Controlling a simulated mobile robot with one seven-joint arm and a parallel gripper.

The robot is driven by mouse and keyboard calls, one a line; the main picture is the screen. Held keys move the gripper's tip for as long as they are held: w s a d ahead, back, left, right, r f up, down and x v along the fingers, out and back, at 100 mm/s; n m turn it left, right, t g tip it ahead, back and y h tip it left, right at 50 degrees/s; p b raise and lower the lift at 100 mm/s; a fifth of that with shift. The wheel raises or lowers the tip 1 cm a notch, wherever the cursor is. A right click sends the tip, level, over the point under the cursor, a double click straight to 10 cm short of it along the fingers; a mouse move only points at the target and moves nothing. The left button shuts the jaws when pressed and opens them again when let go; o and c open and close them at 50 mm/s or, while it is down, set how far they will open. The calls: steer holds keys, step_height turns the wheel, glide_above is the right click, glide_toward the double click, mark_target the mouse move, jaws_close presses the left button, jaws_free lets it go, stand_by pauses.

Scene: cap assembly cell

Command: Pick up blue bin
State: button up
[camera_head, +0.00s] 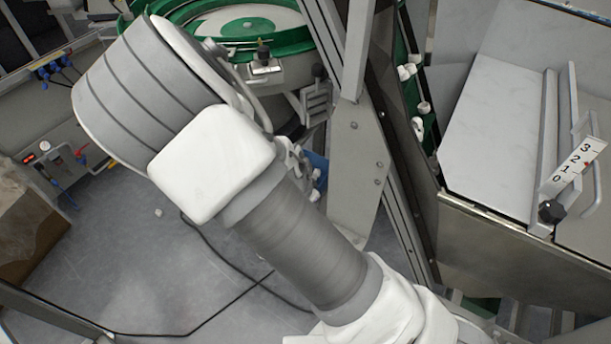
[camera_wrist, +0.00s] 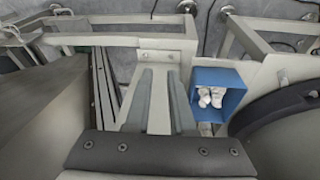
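The blue bin (camera_wrist: 233,78) is a small open box at the right of the wrist view, with several white caps (camera_wrist: 211,96) inside. It stands beside a light metal frame. My gripper (camera_wrist: 160,72) is at the middle of the wrist view, left of the bin. Its two grey fingers are apart, and a light metal beam shows between them. They do not touch the bin. In the head view, a patch of blue (camera_head: 318,168), likely the bin, shows just past my arm; most of it is hidden, and my fingers cannot be made out there.
A green-rimmed bowl feeder (camera_head: 285,48) stands at the back. A metal post (camera_head: 360,165) rises right of my arm, beside a large metal machine (camera_head: 500,140). A cardboard box (camera_head: 28,225) is at the left. A black cable (camera_head: 215,318) lies on the otherwise mostly clear floor.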

steer(key=w+d+f+t+h+b, duration=0.1)
steer(key=w+f+t+h+b, duration=0.25)
steer(key=f, duration=0.35)
steer(key=n+t+b, duration=0.1)
steer(key=t+b, duration=0.2)
steer(key=t, duration=0.2)
glide_above(326, 185)
steer(key=s+a, duration=0.3)
steer(key=s, duration=0.1)
steer(key=shift+h, duration=0.35)
steer(key=f, duration=0.5)
steer(key=shift+w+d+f, duration=0.1)
steer(key=shift+w+d, duration=0.05)
steer(key=shift+w, duration=0.1)
steer(key=shift+x, duration=2.8)
steer(key=shift+s+d, duration=0.1)
jaws_close()
